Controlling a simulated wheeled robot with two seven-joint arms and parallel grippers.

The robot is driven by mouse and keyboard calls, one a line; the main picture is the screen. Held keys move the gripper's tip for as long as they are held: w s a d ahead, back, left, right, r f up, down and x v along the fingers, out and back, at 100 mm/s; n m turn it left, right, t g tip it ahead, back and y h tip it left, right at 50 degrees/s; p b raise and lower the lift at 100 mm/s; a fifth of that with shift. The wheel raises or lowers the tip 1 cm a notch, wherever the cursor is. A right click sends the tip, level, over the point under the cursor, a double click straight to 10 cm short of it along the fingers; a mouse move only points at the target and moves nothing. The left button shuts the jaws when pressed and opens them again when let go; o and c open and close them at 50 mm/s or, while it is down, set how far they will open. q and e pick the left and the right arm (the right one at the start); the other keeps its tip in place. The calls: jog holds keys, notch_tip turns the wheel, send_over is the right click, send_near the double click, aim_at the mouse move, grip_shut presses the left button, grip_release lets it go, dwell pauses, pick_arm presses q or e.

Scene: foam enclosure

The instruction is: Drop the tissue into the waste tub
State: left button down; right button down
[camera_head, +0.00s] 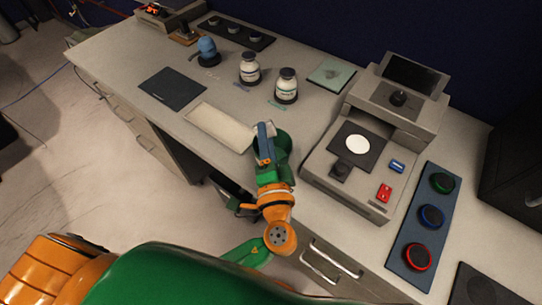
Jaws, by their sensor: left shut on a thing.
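My left gripper (265,136) is over the front edge of the desk, just right of a cream rectangular mat. It is shut on a small item, most likely the tissue, which the fingers largely hide; only a little pale and blue-grey shows there. A dark green rounded shape (284,146) is right beside the fingers; I cannot tell whether it is the waste tub or part of my arm. No other waste tub can be made out. My right gripper is not in view.
The cream mat (220,127) and a dark mat (173,88) lie left. Two lidded jars (286,86) (249,69) and a blue rounded item (206,49) stand behind. A grey machine (345,185) and a panel with coloured buttons (424,228) are on the right.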

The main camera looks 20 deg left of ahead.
pick_arm(q)
jog(key=shift+a, duration=0.1)
jog(key=shift+c, duration=1.8)
grip_release()
jog(key=shift+s, duration=0.15)
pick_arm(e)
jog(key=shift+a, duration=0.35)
pick_arm(q)
jog(key=b+v, duration=0.2)
jog(key=v, duration=0.5)
jog(key=shift+b, duration=0.35)
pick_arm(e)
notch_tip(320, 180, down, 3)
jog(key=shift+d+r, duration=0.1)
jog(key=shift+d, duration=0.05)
